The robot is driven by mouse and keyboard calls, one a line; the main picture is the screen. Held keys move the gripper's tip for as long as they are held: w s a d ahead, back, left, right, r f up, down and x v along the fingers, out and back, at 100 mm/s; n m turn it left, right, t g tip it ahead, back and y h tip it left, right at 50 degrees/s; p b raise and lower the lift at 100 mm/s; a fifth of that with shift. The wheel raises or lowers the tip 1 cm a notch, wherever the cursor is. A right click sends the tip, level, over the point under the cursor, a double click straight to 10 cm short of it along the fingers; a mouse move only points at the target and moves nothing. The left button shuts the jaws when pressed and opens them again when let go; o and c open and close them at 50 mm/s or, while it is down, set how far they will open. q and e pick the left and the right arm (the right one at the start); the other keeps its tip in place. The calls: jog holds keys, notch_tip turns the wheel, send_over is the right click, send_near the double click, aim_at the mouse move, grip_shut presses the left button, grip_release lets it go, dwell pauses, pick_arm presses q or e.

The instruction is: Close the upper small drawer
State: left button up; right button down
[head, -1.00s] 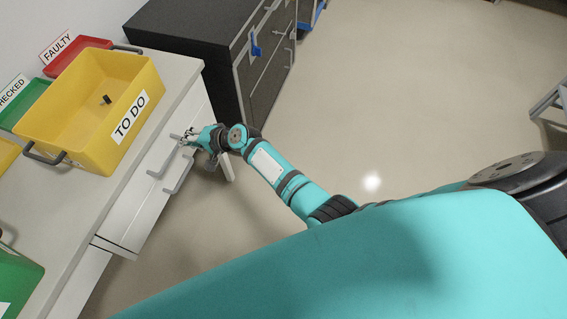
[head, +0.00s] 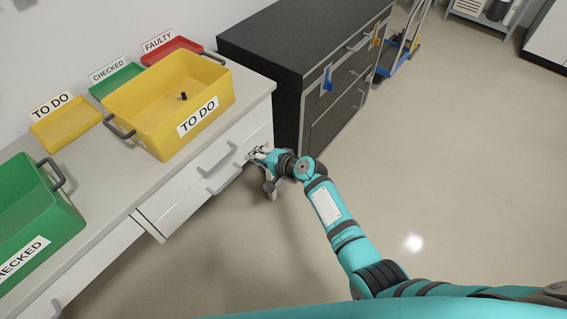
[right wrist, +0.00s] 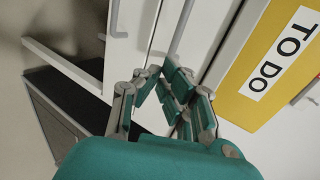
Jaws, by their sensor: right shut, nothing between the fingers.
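The upper small drawer (head: 238,137) is in the white counter unit, below the yellow TO DO bin. Its bar handle (head: 217,158) also shows in the right wrist view (right wrist: 181,29). Its front looks near flush with the unit; I cannot tell whether a small gap is left. My right gripper (head: 254,152) is shut and empty, close to the drawer front, right of the handle. In the right wrist view its fingers (right wrist: 161,72) point at the white front; contact cannot be told. My left gripper is not in view.
A lower drawer handle (head: 224,181) sits just below. The yellow bin (head: 139,102) stands on the counter above. A dark cabinet (head: 290,45) stands close right of the unit. The floor (head: 470,150) in front is clear.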

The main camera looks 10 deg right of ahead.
jog(key=p+v, duration=0.1)
jog(key=v, duration=0.7)
jog(key=s+d+f+n+g+h, duration=0.1)
jog(key=s+d+f+h, duration=0.15)
jog(key=s+f, duration=0.5)
jog(key=s+d+f+n+g+h, duration=0.15)
jog(key=s+d+f, duration=0.25)
jog(key=f, duration=0.6)
jog(key=s+d+f+n+g+h, duration=0.1)
jog(key=s+d+f+g+h, duration=0.15)
jog(key=s+f, duration=0.5)
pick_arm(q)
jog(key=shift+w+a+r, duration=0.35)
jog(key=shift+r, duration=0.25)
pick_arm(e)
jog(key=s+d+f+n+g, duration=0.1)
jog(key=s+d+f+n, duration=0.1)
jog(key=s, duration=0.7)
jog(key=s+d+f+n+g+h, duration=0.1)
jog(key=s+d+f+n, duration=0.2)
jog(key=s, duration=0.7)
jog(key=s+d+f+n+g+h, duration=0.1)
jog(key=s+d+f+n, duration=0.2)
jog(key=s+f, duration=0.6)
jog(key=shift+s+d, duration=0.2)
jog(key=shift+d, duration=0.95)
